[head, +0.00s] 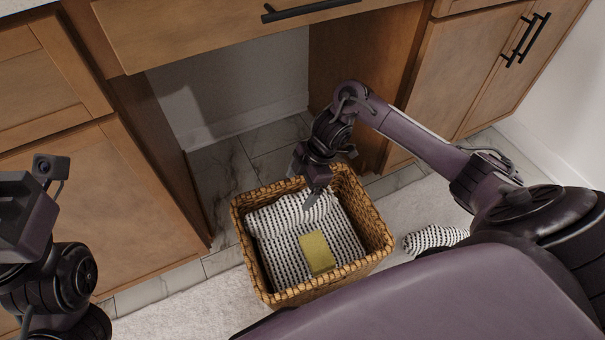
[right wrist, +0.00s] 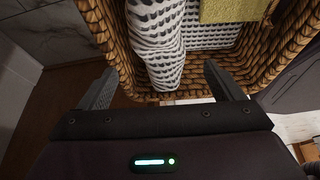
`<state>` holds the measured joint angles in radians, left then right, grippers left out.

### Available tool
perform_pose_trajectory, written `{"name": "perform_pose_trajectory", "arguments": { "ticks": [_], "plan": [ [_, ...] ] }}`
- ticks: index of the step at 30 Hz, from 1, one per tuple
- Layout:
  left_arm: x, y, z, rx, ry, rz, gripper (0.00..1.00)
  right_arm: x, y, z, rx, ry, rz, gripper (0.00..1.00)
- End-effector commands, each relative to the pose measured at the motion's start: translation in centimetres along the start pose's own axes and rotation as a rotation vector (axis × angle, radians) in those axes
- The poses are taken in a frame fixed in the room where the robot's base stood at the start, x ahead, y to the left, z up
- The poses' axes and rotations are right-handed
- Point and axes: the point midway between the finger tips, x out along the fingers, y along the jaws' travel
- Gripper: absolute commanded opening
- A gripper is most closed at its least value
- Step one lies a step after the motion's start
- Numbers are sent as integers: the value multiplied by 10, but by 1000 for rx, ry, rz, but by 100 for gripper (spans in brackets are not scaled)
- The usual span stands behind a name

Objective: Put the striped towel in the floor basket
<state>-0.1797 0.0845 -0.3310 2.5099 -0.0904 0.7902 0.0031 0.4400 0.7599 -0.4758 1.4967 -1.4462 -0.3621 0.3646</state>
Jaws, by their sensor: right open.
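The wicker floor basket (head: 378,232) stands on the floor in front of the cabinet opening. A black-and-white patterned towel roll (head: 285,212) lies inside along its back side, and it also shows between my right fingers in the right wrist view (right wrist: 158,50). My right gripper (head: 312,196) is open above the back of the basket, its fingers apart on either side of the roll (right wrist: 162,85). I cannot tell whether they touch it. Part of my left arm and hand (head: 25,215) shows at the left edge; its fingers are not clear.
A yellow-green cloth or block (head: 317,253) lies in the basket on patterned fabric. Another black-and-white patterned cloth (head: 436,238) lies on the pale rug (head: 415,205), partly hidden by my right arm. Wooden cabinets (head: 75,210) flank the open recess.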

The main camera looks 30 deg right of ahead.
Motion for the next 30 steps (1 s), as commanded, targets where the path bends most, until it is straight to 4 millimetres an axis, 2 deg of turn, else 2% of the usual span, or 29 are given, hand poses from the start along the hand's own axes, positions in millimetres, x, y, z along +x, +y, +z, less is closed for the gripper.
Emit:
{"name": "perform_pose_trajectory", "arguments": {
  "ticks": [1, 3, 8, 11, 14, 17, 18, 20, 21, 23, 24, 26, 27, 29, 30],
  "plan": [
    [3, -1, 0, -1, -8, -3, 36, -9, 0, -1, -1, -2, 1, 87],
    [2, -1, 0, -1, -13, -7, 36, -13, 0, 0, 0, -2, 1, 87],
    [0, -2, 0, -2, -17, -9, 36, -14, 0, -1, 0, 1, 0, 87],
    [0, -1, 0, -2, -16, -9, 36, -9, -2, -15, -14, 41, 5, 87],
    [0, -1, 0, -2, -16, -9, 36, -1, -8, -58, -52, 158, 20, 87],
    [0, -1, 0, -2, -16, -8, 36, 3, -20, -127, -109, 358, 52, 87],
    [0, -1, 0, -2, -16, -8, 36, -1, -27, -159, -134, 456, 69, 87],
    [0, -1, 0, -2, -16, -8, 36, -12, -37, -206, -169, 607, 102, 87],
    [0, -1, 0, -2, -16, -8, 36, -24, -44, -235, -192, 709, 126, 87],
    [0, -1, 0, -2, -15, -8, 36, -46, -56, -276, -222, 867, 167, 87],
    [0, -1, 0, -2, -15, -8, 36, -66, -64, -301, -242, 974, 200, 87],
    [0, -1, 0, -2, -15, -8, 36, -100, -76, -334, -266, 1136, 256, 87],
    [0, -1, 0, -2, -15, -8, 36, -126, -84, -352, -280, 1245, 298, 87],
    [0, -1, 0, -2, -15, -8, 36, -168, -95, -372, -298, 1408, 373, 87],
    [0, -1, 0, -2, -15, -8, 36, -198, -102, -381, -305, 1515, 429, 87]
  ]
}}
